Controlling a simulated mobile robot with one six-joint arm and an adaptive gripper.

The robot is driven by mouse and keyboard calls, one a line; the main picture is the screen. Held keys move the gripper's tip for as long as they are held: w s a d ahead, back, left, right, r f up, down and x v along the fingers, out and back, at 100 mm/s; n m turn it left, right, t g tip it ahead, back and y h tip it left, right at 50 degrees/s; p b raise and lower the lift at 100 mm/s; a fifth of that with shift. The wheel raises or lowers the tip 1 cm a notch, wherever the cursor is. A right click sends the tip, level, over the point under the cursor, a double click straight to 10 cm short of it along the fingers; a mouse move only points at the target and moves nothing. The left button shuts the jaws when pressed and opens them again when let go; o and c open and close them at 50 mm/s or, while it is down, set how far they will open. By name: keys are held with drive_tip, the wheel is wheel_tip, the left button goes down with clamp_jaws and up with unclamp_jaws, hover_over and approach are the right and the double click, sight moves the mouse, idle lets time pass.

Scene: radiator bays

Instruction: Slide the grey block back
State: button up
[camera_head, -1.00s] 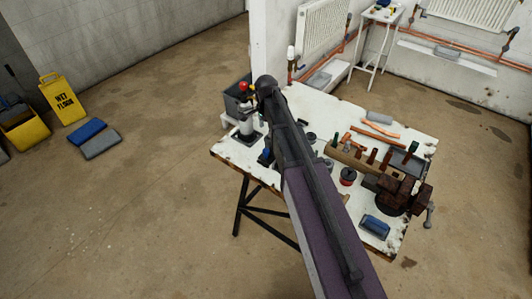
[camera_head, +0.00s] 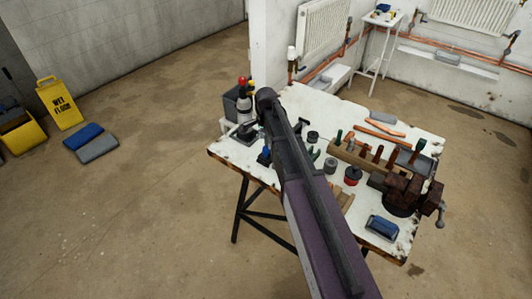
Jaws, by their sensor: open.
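Several grey block-like things show, and I cannot tell which one is the task's grey block. One light grey block (camera_head: 382,118) lies near the back edge of the workbench (camera_head: 226,150). Another grey block (camera_head: 447,57) sits on the white ledge under the right radiator. A grey piece (camera_head: 320,82) rests on the low ledge under the left radiator. My arm crosses the middle of the view and hides part of the bench. My gripper cannot be made out; the arm seems to cover it.
A white stand (camera_head: 378,19) is behind. A yellow floor sign (camera_head: 60,103) stands left. The left floor is mostly clear.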

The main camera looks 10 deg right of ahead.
sight(266, 148)
drive_tip(key=shift+f+b, duration=1.8)
drive_tip(key=shift+f, duration=0.35)
clamp_jaws()
